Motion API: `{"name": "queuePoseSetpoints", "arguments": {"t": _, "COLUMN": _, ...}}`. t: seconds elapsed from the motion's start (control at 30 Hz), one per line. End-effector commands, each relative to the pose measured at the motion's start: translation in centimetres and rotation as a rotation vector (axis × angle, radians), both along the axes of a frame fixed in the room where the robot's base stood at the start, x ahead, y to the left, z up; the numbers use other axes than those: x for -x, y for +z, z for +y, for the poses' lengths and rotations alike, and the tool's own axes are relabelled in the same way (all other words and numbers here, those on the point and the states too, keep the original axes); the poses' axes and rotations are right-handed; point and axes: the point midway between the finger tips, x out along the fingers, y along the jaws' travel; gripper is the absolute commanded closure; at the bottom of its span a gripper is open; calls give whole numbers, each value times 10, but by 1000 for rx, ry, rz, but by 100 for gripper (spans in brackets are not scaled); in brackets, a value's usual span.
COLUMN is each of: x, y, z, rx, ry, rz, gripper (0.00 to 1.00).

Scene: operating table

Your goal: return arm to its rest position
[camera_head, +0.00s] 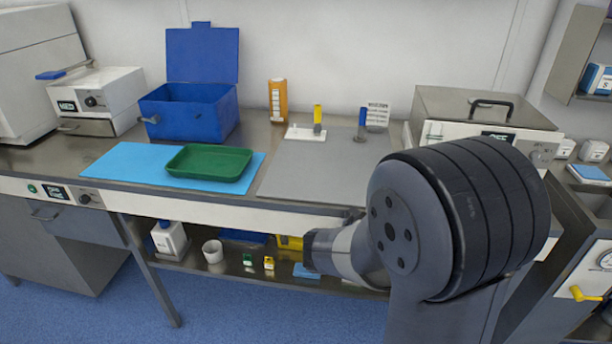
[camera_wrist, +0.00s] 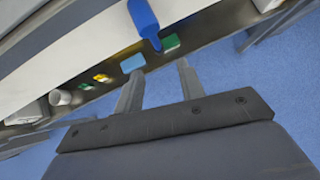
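My arm (camera_head: 455,225) stands at the right front in the head view, its dark rounded joint in front of the table (camera_head: 255,140). Its forearm points left, below the table's front edge. My gripper is hidden in the head view. In the wrist view, my gripper (camera_wrist: 160,66) has its two grey fingers well apart with nothing between them. It is tilted over the lower shelf and blue floor. A blue rounded bar (camera_wrist: 145,18) shows beyond the fingertips, apart from them; I cannot tell what it is.
On the table are a blue lidded box (camera_head: 190,112), a green tray (camera_head: 209,162), a grey mat (camera_head: 315,178) and a metal-lidded device (camera_head: 480,115). Floor (camera_head: 230,305) is clear at the front.

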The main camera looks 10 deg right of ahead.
Motion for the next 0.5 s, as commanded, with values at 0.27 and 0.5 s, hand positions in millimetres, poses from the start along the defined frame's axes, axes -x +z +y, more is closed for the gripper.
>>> {"name": "queuePoseSetpoints", "arguments": {"t": 0.27, "x": -29, "y": -41, "z": -18, "rx": -1, "ry": -2, "rz": 3, "gripper": 63}}
{"name": "queuePoseSetpoints", "arguments": {"t": 0.5, "x": -53, "y": -68, "z": -31, "rx": -1, "ry": -1, "rz": 1, "gripper": 63}}
